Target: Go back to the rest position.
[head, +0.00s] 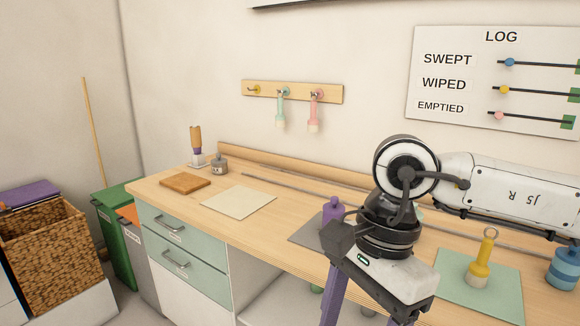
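My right arm comes in from the right, and its gripper (364,311) hangs in front of the workbench's front edge. Its two purple fingers point down and stand apart. Nothing shows between them, though their tips are cut off by the bottom of the picture. My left gripper is not in view.
A cutting board (185,182) and beige mat (238,202) lie left. A wicker basket (45,245) stands far left.

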